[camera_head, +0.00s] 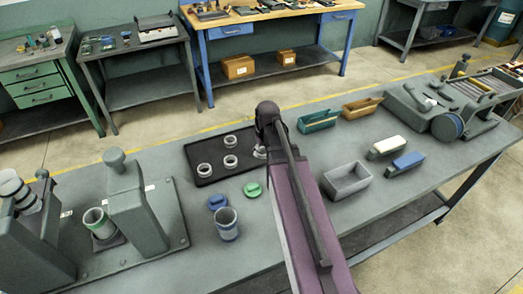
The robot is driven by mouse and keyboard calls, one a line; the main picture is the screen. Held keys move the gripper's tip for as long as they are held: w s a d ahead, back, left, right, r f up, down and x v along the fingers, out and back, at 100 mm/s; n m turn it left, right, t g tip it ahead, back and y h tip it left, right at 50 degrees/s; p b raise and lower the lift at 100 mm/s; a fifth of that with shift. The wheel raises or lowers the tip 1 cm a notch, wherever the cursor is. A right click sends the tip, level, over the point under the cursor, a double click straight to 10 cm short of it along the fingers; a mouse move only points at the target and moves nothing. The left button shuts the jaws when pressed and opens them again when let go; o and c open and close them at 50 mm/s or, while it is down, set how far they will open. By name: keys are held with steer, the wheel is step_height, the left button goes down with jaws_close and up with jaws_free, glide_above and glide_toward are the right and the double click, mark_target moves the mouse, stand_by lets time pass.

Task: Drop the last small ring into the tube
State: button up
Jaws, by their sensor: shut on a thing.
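Several small pale rings lie on a black tray (215,178), including a left ring (204,170), a front ring (230,162) and a back ring (230,141). Another ring (259,153) is partly covered by my arm. A grey tube with a blue band (227,226) stands upright in front of the tray. A tube with a green band (99,224) stands in the grey fixture at the left. I cannot tell which tube the task means. My purple arm rises from the bottom across the tray's right edge; my gripper is hidden, so its hold cannot be seen.
A blue cap (217,201) and a green cap (252,189) lie by the blue-banded tube. A grey fixture post (138,215) stands left. Right of my arm are an empty grey bin (347,181), a green tray (318,122), a brown tray (362,108) and a grey machine (425,105).

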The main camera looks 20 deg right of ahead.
steer(key=shift+r, duration=0.1)
step_height(320, 180, up, 15)
steer(key=p, duration=1.5)
steer(key=shift+s, duration=0.15)
